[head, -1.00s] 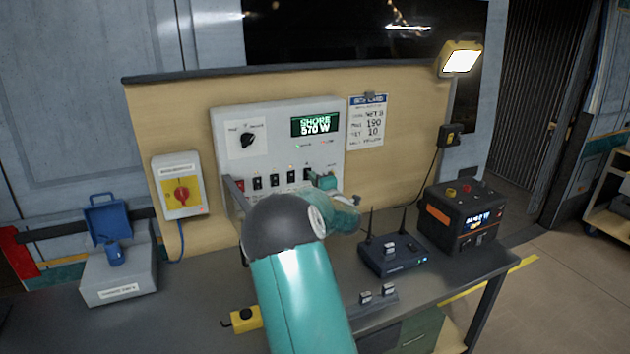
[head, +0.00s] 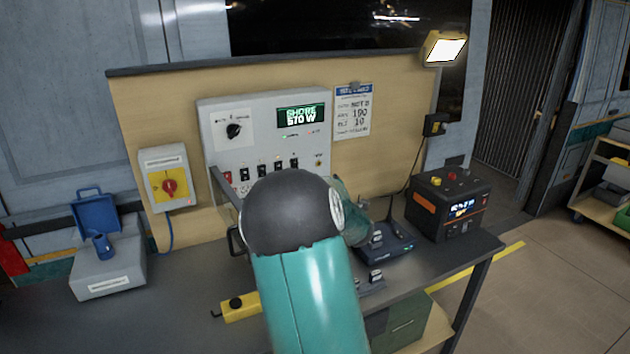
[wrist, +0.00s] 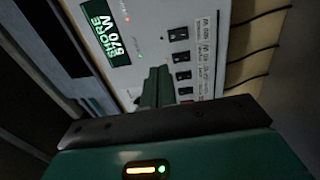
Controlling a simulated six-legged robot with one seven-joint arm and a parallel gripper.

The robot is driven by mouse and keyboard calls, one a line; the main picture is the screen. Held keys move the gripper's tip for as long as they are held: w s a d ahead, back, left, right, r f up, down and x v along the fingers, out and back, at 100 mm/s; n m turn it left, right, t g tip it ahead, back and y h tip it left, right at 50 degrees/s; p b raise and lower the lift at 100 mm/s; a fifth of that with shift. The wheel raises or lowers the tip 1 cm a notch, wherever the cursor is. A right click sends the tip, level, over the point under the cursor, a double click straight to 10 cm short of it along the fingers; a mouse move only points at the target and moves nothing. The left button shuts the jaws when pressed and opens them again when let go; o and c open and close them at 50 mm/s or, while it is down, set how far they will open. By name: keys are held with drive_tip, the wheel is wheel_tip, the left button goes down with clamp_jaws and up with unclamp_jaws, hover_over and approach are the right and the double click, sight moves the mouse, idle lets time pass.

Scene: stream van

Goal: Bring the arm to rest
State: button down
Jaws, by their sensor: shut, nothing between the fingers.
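My teal arm with its dark grey joint (head: 292,215) rises from the bottom middle of the head view. It bends away toward the bench, and its far link (head: 352,215) partly shows on the right of the joint. My gripper is hidden behind the arm there. In the wrist view my gripper (wrist: 157,78) shows its green fingers together, with nothing between them. The white power panel (head: 215,140) stands behind, its display (head: 301,116) reading SHORE 570 W. The panel's switches (wrist: 181,58) show beyond the fingers in the wrist view; I see no clear contact.
A router (head: 397,247) with antennas and a black-orange power unit (head: 425,212) stand on the bench right of my arm. A red-yellow switch box (head: 168,187) is left of the panel. A grey box with a blue case (head: 95,214) sits far left. A yellow tool (head: 240,308) lies near my arm.

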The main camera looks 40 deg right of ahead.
drive_tip(key=shift+r, duration=0.1)
idle(0.4)
drive_tip(key=s+a+r+m+g, duration=0.1)
drive_tip(key=s+a+m+g, duration=0.1)
drive_tip(key=a+m, duration=0.35)
drive_tip(key=s+a+r+m+g+y, duration=0.1)
drive_tip(key=s+a+m+g, duration=0.15)
drive_tip(key=a, duration=0.55)
drive_tip(key=s+a+r+m+g, duration=0.1)
drive_tip(key=s+a+m+g, duration=0.2)
drive_tip(key=a, duration=0.4)
drive_tip(key=s+a+f+m+g+y, duration=0.3)
drive_tip(key=s+a+g+y, duration=0.1)
drive_tip(key=s+a, duration=1.5)
drive_tip(key=shift+s+a+f+m+g, duration=0.15)
drive_tip(key=shift+s+a+m+g, duration=0.15)
drive_tip(key=shift+g, duration=0.25)
